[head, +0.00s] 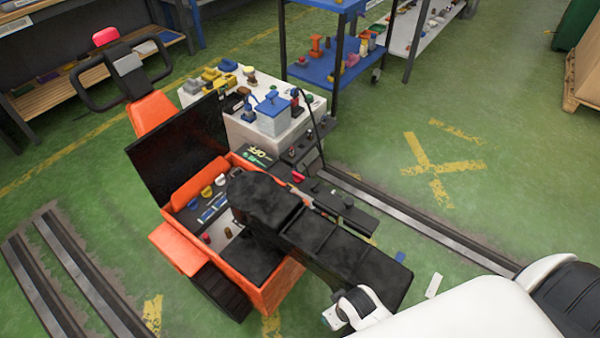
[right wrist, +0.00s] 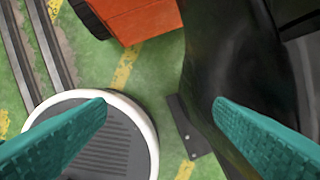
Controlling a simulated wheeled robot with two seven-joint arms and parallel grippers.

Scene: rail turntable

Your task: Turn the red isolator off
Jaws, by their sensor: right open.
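A small red knob (head: 298,176), which looks like the red isolator, sits on the dark control panel (head: 335,199) beside the black seat. It is too small to tell its setting. A second, darker red knob (head: 205,238) is inside the orange vehicle body (head: 275,291). My right gripper (right wrist: 160,100) has its teal fingers wide apart with nothing between them. In the right wrist view it is above the floor beside the black seat (right wrist: 225,60) and the orange body (right wrist: 140,18). The red knob is not in that view. My left gripper is not in view.
The black seat (head: 340,248) stands between my right arm and the panel. A thin black lever (head: 312,125) rises behind the panel. A dark screen (head: 180,150) stands at the left.

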